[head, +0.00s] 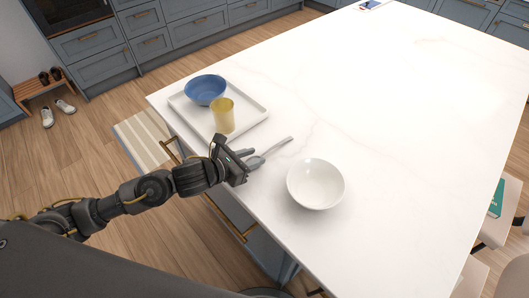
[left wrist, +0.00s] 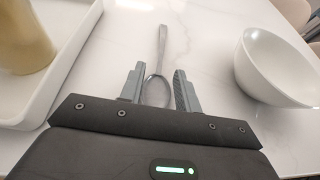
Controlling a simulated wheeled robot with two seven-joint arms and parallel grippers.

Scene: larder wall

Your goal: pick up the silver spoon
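The silver spoon (head: 276,147) lies on the white countertop between the tray and the white bowl. My left gripper (head: 252,159) is at the bowl end of the spoon. In the left wrist view the spoon (left wrist: 161,50) has its handle pointing away, and its bowl end sits between the two fingers of the left gripper (left wrist: 158,88). The fingers are apart, with a gap seen on the right side of the spoon; whether the left finger touches it I cannot tell. My right gripper is not in view.
A white bowl (head: 316,184) stands right of the spoon, close to the gripper. A white tray (head: 252,104) with a blue bowl (head: 205,89) and a yellow cup (head: 223,115) is behind on the left. The countertop (head: 390,110) beyond is mostly clear.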

